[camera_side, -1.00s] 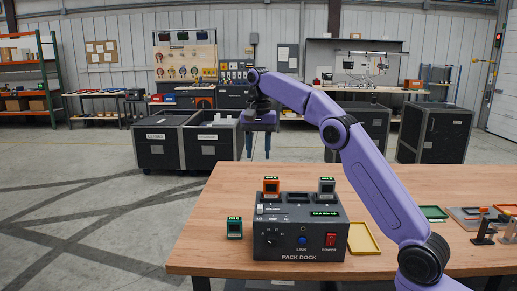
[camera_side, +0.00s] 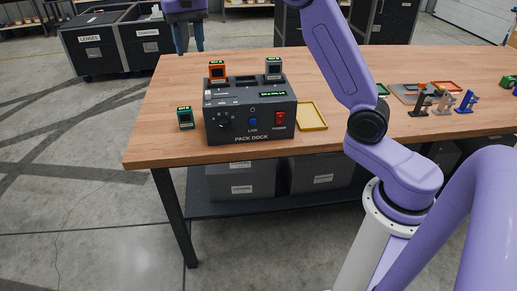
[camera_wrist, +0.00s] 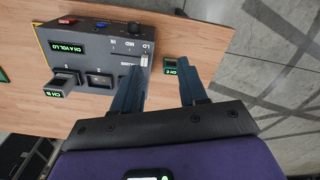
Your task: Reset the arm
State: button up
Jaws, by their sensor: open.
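My gripper (camera_side: 190,52) is open and empty, with its fingers pointing down, beyond the far left part of the table in the side view. In the wrist view its two fingers (camera_wrist: 160,66) stand apart with nothing between the tips. The dark pack dock (camera_side: 250,112) sits on the wooden table (camera_side: 345,140). An orange pack (camera_side: 217,72) and a grey pack (camera_side: 274,69) stand upright in it. The slot between them looks empty. A green pack (camera_side: 185,117) stands on the table left of the dock. The wrist view does not show the orange pack clearly.
A yellow tray (camera_side: 312,116) lies right of the dock. A red tray (camera_side: 448,86), a green tray (camera_side: 382,90) and several small stands (camera_side: 420,103) are farther right. Dark totes (camera_side: 92,45) stand on the floor behind.

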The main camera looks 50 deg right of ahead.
jog(key=s+a+f+n, duration=0.3)
jog(key=s+a+n, duration=0.15)
jog(key=s, duration=0.55)
jog(key=s+a+f+n, duration=0.25)
jog(key=s+n, duration=0.25)
jog(key=s, duration=0.5)
jog(key=s+d+f+n, duration=0.3)
jog(key=s+f+n, duration=0.1)
jog(key=s, duration=0.5)
jog(key=s+d+f+n, duration=0.4)
jog(key=s+f, duration=0.1)
jog(key=s, duration=0.5)
dwell(1.2)
